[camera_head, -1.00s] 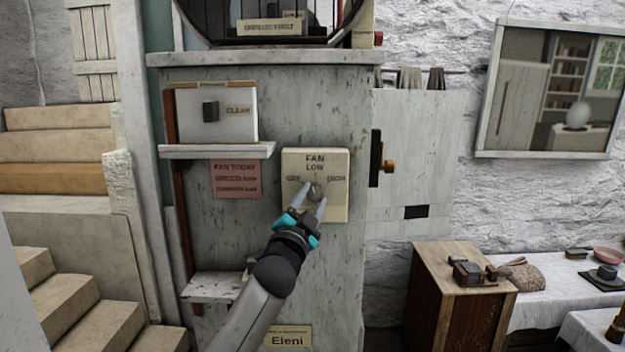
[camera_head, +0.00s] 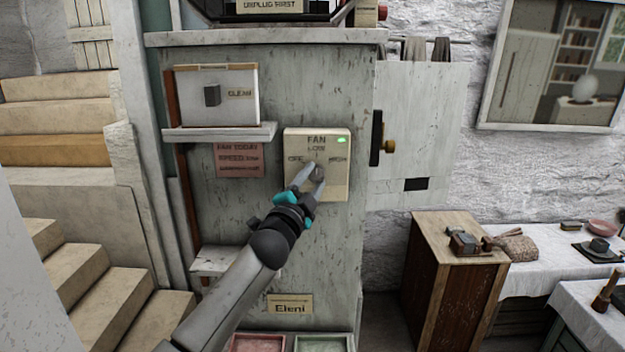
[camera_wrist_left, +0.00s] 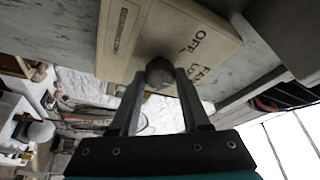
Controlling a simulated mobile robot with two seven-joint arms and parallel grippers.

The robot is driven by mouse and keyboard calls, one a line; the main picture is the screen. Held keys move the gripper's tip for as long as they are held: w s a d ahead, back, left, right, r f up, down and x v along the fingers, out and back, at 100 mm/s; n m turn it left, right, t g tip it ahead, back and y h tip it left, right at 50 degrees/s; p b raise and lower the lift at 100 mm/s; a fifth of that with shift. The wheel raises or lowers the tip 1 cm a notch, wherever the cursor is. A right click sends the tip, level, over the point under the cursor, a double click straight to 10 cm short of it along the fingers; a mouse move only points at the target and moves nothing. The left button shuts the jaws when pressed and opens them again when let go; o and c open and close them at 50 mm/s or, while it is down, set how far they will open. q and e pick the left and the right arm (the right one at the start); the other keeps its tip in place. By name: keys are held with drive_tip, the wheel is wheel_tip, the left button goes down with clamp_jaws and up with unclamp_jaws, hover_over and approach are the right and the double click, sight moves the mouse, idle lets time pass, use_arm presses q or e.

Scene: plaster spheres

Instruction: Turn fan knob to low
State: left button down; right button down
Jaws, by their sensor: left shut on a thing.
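The fan panel (camera_head: 336,184) is a cream plate on the grey cabinet, marked FAN, OFF, LOW and HIGH. A small green light (camera_head: 341,140) shows at its upper right. The round grey fan knob (camera_head: 317,172) is low on the panel, and a thin pointer mark above it appears to point up toward LOW. My left gripper (camera_head: 308,178) is shut on the knob, with a finger on either side. In the left wrist view the knob (camera_wrist_left: 159,71) sits between the fingertips against the panel. My right gripper is not in view.
A box with a dark switch marked CLEAN (camera_head: 212,96) stands on a small shelf (camera_head: 220,132) at upper left. A pink FAN TODAY note (camera_head: 238,160) hangs below. A brass knob (camera_head: 388,146) sticks out right of the panel. A wooden cabinet (camera_head: 455,285) stands lower right.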

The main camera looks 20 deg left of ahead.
use_arm(q)
drive_tip(key=shift+c, duration=1.9)
unclamp_jaws()
drive_tip(key=b+v, duration=0.3)
drive_tip(key=v, duration=1.2)
drive_tip(key=shift+s, duration=0.1)
